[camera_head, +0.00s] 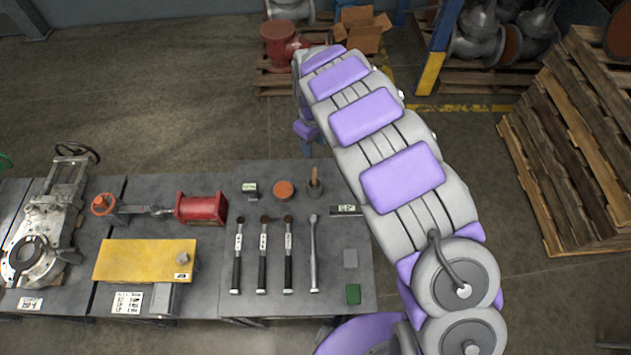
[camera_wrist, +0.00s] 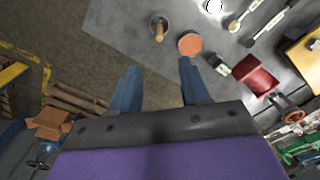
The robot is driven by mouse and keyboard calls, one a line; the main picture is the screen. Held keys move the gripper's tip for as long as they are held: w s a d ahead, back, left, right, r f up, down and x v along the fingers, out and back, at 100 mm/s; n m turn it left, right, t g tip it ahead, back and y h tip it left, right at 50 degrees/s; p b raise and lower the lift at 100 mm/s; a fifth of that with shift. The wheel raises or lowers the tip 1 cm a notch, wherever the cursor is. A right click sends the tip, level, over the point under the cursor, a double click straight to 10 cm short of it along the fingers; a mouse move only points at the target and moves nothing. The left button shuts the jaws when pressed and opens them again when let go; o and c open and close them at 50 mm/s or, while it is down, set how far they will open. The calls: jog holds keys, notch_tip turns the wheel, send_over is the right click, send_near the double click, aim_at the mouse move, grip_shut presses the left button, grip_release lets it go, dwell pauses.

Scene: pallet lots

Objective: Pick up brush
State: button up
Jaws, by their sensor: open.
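A brush with a wooden handle (camera_head: 314,176) stands upright in a small dark cup (camera_head: 315,190) at the far right part of the grey workbench. Its bristles are hidden; only the handle shows. In the wrist view, the brush handle (camera_wrist: 159,33) rises from the cup (camera_wrist: 153,23) near the top centre. My gripper (camera_wrist: 159,66) is open and empty, its two blue fingers apart, with the brush beyond the fingertips. In the head view, my gripper (camera_head: 312,147) hangs just past the bench's far edge, behind the cup, partly hidden by my arm.
An orange round container (camera_head: 283,190) and a small labelled box (camera_head: 249,188) stand left of the cup. Several long-handled tools (camera_head: 263,255) lie nearer on the workbench (camera_head: 340,270). Wooden pallets (camera_head: 575,140) stand right. Open floor lies behind the bench.

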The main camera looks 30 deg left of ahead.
send_over(314, 172)
jog(key=a, duration=0.1)
notch_tip(314, 172, down, 6)
jog(key=f, duration=0.1)
jog(key=f+b, duration=0.1)
jog(key=f, duration=0.1)
jog(key=d+f, duration=0.1)
jog(key=shift+w+d+f+b, duration=0.1)
jog(key=shift+w+f+b, duration=0.15)
jog(key=shift+w+b, duration=0.1)
jog(key=f, duration=0.1)
jog(key=f+b, duration=0.1)
jog(key=f, duration=0.1)
jog(key=a+f, duration=0.1)
jog(key=f, duration=0.1)
jog(key=shift+d+r, duration=0.1)
jog(key=shift+d, duration=0.35)
jog(key=shift+c, duration=1.1)
jog(key=shift+a, duration=0.3)
grip_shut()
